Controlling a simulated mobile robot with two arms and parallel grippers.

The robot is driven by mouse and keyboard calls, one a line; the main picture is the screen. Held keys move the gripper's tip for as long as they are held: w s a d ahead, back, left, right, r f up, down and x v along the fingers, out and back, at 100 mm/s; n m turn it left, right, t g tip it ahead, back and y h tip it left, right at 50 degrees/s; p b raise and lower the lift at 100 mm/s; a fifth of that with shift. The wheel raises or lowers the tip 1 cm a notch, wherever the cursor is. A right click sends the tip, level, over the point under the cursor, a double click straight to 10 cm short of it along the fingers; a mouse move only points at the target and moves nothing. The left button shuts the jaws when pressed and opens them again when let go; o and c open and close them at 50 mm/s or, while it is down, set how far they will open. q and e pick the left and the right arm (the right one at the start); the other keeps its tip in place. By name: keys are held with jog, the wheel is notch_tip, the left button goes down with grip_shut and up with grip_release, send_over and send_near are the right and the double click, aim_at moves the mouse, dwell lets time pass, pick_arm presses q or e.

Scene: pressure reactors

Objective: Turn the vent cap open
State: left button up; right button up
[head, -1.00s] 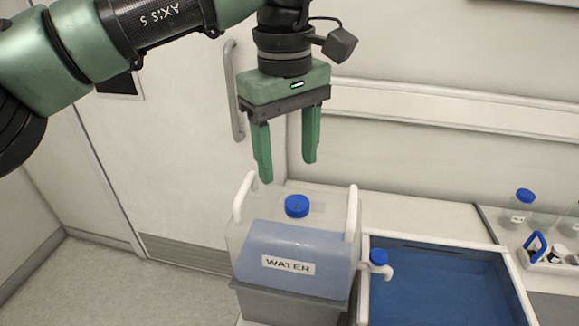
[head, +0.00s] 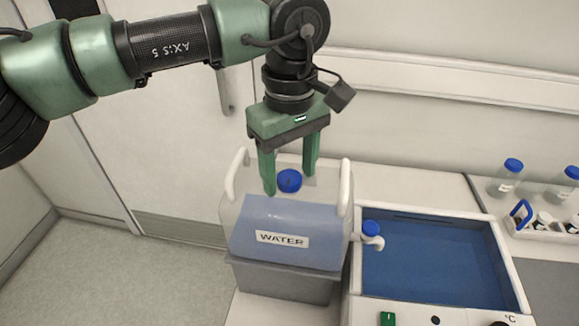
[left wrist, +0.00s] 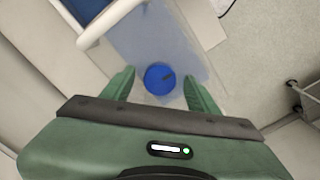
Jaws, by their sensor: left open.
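The vent cap is a round blue cap (head: 289,181) on top of a clear water container (head: 295,255) labelled WATER. In the left wrist view the blue cap (left wrist: 160,78) lies between the two fingertips, with a gap on each side. My left gripper (head: 290,183) is open and points down at the cap, one finger on either side of it in the head view. It also shows open in the left wrist view (left wrist: 160,86). I cannot tell whether the fingertips are level with the cap or still above it. My right gripper is not in view.
The container has white handles (head: 345,188) at both sides and stands on a grey base (head: 285,283). Blue-capped bottles (head: 508,175) stand at the far right.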

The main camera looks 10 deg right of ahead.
pick_arm(q)
grip_shut()
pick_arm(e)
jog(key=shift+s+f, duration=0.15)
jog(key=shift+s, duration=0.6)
